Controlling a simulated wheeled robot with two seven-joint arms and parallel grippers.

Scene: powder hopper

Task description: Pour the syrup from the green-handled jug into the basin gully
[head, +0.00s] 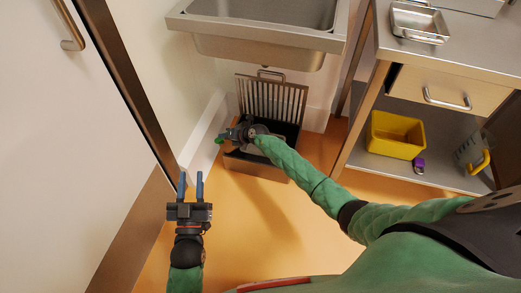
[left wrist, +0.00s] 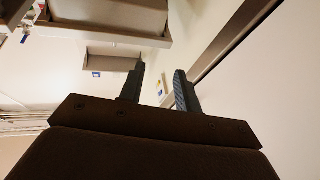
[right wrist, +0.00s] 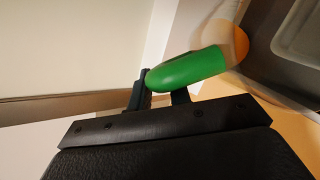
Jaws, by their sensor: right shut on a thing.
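The basin gully (head: 257,165) is an open metal box on the floor under the sink, dark inside. Its slatted grate (head: 271,98) stands upright at the back. My right gripper (head: 236,135) is over the gully's left part, shut on the green handle (head: 219,140) of the jug. The green handle also shows between the fingers in the right wrist view (right wrist: 188,72). The jug's body is mostly hidden in the head view, so I cannot tell its tilt or whether syrup flows. My left gripper (head: 191,184) is open and empty, left of and nearer than the gully.
The sink (head: 260,44) overhangs the gully. A white door (head: 60,150) and wall close off the left. On the right, a bench holds a steel tray (head: 419,22); its lower shelf has a yellow bin (head: 397,136), a purple item (head: 419,166) and a yellow-handled jug (head: 466,153).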

